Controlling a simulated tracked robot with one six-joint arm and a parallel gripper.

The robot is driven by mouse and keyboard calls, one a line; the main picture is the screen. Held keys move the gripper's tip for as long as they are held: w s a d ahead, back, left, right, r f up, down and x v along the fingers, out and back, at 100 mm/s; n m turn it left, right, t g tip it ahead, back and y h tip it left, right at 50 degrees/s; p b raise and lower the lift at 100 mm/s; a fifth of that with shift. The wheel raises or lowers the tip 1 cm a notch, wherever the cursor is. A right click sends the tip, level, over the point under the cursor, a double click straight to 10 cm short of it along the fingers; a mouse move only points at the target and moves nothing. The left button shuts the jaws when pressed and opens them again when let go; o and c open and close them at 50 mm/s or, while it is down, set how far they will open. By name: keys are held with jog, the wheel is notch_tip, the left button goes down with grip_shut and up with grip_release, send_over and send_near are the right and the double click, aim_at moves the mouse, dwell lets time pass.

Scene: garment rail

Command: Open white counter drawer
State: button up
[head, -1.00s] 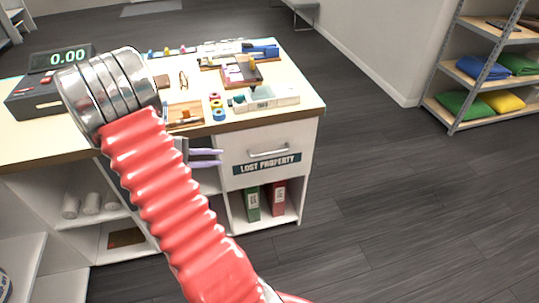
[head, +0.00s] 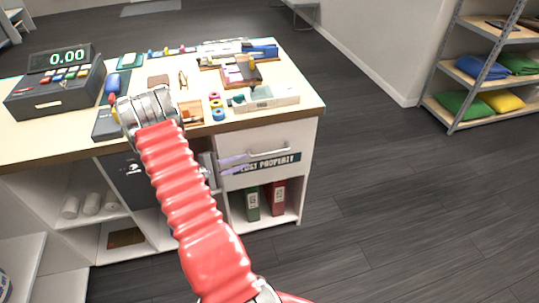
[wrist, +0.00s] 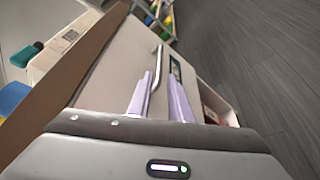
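The white counter drawer (head: 240,142) is shut, flush with the counter's front under the worktop. It has a metal bar handle (head: 270,152) and a dark "LOST PROPERTY" label (head: 280,160) below it. My gripper (head: 240,163), with pale purple fingers, is at the drawer's left side, tips close to the handle's left end; it covers the label's left part. In the wrist view, the fingers (wrist: 156,95) are apart. The near end of the handle (wrist: 158,62) appears between them; I cannot tell whether they touch it. The drawer front (wrist: 120,62) fills the view's middle.
The worktop (head: 300,106) overhangs the drawer and holds a cash register (head: 60,88), a white tray (head: 265,98) and small items. Green and red binders (head: 252,203) stand in the shelf below. The floor right of the counter is clear, up to a shelf rack (head: 480,75).

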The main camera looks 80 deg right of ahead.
aim_at(267, 154)
jog(key=x, duration=1.3)
jog(key=shift+s+d+f, duration=0.15)
jog(key=shift+s+d, duration=0.1)
jog(key=shift+c, duration=0.2)
grip_shut()
